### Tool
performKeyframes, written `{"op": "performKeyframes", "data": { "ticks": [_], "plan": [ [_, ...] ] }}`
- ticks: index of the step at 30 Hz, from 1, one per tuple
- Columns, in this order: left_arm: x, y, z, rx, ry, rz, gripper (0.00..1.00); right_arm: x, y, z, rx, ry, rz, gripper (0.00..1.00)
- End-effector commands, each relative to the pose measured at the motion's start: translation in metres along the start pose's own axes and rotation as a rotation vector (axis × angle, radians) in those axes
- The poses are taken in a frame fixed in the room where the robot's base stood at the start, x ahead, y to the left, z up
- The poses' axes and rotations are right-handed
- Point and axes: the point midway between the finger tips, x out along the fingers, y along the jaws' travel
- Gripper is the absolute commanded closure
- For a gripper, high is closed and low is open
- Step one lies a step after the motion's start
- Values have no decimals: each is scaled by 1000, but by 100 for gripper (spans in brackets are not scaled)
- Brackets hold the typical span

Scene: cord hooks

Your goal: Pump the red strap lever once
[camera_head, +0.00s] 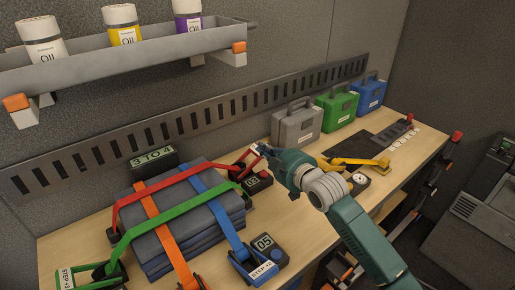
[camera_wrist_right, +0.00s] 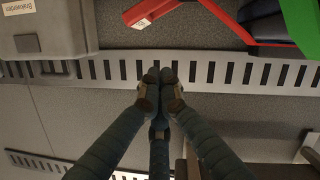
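The red strap (camera_head: 165,184) runs over a stack of grey folded pads (camera_head: 195,238). Its red lever (camera_head: 246,157) rises at the right end, by a dark counter box (camera_head: 257,181) reading 03. In the right wrist view the lever's white-labelled end (camera_wrist_right: 152,12) is at the top, beyond my fingertips. My right gripper (camera_head: 265,153) is close beside the lever's end in the head view. In the wrist view its fingertips (camera_wrist_right: 160,84) are together with nothing seen between them, apart from the lever. My left gripper is not in view.
Orange (camera_head: 157,217) and blue (camera_head: 218,213) straps cross the stack; a green strap (camera_head: 165,227) runs along it. Grey (camera_head: 297,124), green (camera_head: 337,108) and blue (camera_head: 370,93) cases stand behind my right arm. A slotted rail (camera_head: 200,117) lines the wall.

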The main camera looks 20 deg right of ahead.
Motion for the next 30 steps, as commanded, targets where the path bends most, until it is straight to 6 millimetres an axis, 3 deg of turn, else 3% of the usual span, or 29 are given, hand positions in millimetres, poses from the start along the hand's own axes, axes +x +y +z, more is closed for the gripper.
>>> {"op": "performKeyframes", "data": {
  "ticks": [10, 12, 18, 30],
  "plan": [
    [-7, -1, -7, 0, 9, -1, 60, 74, 0, -2, 2, 0, 0, 100],
    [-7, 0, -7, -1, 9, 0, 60, 75, 0, 15, -1, -6, -2, 100],
    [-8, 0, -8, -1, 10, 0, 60, 80, 0, 34, 0, -1, 0, 100],
    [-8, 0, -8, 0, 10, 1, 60, 81, 0, 39, 0, 0, 0, 100]
  ]
}}
